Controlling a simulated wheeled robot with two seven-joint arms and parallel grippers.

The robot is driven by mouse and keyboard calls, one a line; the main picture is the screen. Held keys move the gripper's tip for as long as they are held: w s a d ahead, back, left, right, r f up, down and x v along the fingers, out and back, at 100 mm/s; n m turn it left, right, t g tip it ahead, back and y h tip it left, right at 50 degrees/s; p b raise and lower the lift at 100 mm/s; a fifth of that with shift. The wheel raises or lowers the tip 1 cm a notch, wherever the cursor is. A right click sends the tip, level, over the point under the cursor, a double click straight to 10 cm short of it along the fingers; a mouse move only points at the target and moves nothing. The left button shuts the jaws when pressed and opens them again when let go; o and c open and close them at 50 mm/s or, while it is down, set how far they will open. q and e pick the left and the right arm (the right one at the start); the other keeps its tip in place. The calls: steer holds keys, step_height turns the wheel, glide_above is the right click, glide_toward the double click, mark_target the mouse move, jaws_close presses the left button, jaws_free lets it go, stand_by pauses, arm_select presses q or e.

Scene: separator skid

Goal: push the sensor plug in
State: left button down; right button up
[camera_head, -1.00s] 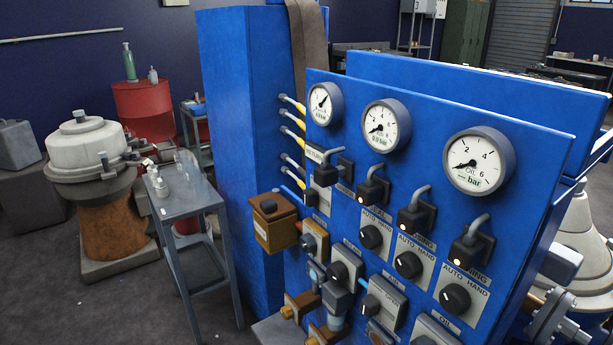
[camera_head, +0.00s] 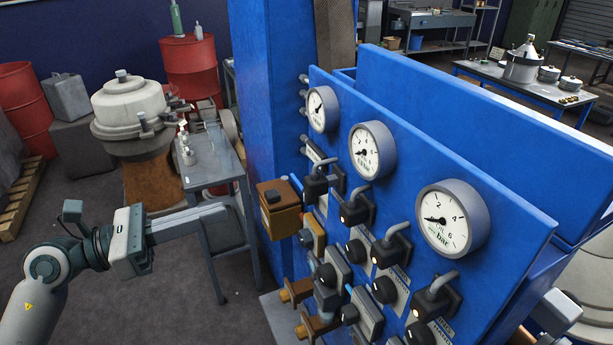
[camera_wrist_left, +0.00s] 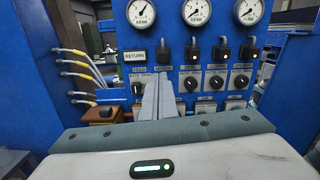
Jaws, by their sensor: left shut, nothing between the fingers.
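Several black sensor plugs with grey cables sit in a row under the gauges on the blue panel (camera_head: 480,230). The leftmost plug (camera_head: 317,184) seems to stand out from its dark socket plate (camera_head: 338,177), and I see no light on it. It also shows in the left wrist view (camera_wrist_left: 163,56). The neighbouring plug (camera_head: 354,209) sits closer to the panel, with a small light lit. My left gripper (camera_head: 222,210) is shut and empty, left of the panel and apart from it. In the left wrist view its fingers (camera_wrist_left: 160,88) point toward the panel, below the leftmost plug. My right gripper is not in view.
A brown box (camera_head: 278,211) juts from the panel's left edge, near my left fingers. Knobs and brass fittings (camera_head: 292,292) stick out below the plugs. A grey side table (camera_head: 205,168) with bottles stands behind my left gripper. Gauges (camera_head: 372,150) project above the plugs.

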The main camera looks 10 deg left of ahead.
arm_select(q)
steer(key=shift+s+d+r+m, duration=0.15)
steer(key=shift+s+r+m, duration=0.2)
steer(key=shift+m, duration=0.25)
steer(key=shift+d+r, duration=0.1)
steer(key=p, duration=0.8)
glide_toward(306, 188)
steer(key=x, duration=0.5)
steer(key=shift+d+r, duration=0.1)
steer(key=shift+r, duration=0.2)
steer(key=shift+w+d+f, duration=0.2)
steer(key=shift+w+d, duration=0.25)
steer(key=shift+d, duration=0.1)
